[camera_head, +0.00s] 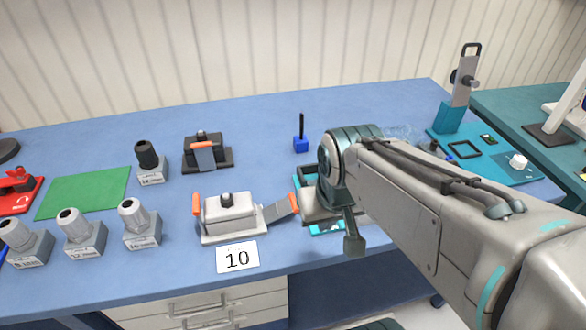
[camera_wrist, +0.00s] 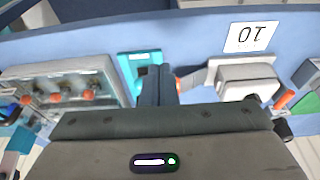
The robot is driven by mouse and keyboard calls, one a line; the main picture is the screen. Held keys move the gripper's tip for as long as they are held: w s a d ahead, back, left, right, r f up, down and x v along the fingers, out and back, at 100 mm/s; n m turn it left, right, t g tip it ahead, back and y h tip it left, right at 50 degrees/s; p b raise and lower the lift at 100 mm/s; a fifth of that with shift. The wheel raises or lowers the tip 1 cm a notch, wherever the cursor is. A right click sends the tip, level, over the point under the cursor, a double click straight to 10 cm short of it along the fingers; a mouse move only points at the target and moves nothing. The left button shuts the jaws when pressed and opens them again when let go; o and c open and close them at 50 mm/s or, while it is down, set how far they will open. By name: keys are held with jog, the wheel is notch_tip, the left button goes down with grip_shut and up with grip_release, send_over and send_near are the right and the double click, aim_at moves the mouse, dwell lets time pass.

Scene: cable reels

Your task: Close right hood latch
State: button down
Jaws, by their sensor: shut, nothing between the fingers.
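The light grey connector hood (camera_head: 228,214) with a black knob on top stands behind the "10" card. Its right latch (camera_head: 278,209) is a grey lever with an orange tip, swung outward to the right. Its left latch (camera_head: 196,205) stands upright against the hood's side. The hood (camera_wrist: 246,78) appears upside down in the wrist view. My gripper's shut, empty fingers (camera_wrist: 155,84) are beside the right latch (camera_wrist: 186,82), which they partly hide. I cannot tell if they touch it. In the head view my arm hides the fingertips.
The "10" card (camera_head: 237,257) lies at the table's front. A black hood (camera_head: 206,152) with an orange-tipped latch stands behind. Several grey connectors (camera_head: 140,225) stand left, near a green mat (camera_head: 84,193). A blue stand (camera_head: 301,142) is farther back.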

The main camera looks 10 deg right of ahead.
aim_at(277, 210)
jog(key=w+d+f+m+g+y+p, duration=0.1)
jog(key=w+d+m+y, duration=0.1)
jog(key=w+m, duration=0.5)
jog(key=w+d+m+g+y+p, duration=0.1)
jog(key=w+d+m+g+y, duration=0.1)
jog(key=w+m, duration=0.5)
jog(key=d+m+y, duration=0.1)
jog(key=m+y, duration=0.1)
jog(key=m, duration=0.2)
jog(key=shift+d+f, duration=0.25)
jog(key=shift+f, duration=0.15)
jog(key=x, duration=1)
jog(key=shift+a, duration=0.1)
jog(key=shift+r, duration=0.15)
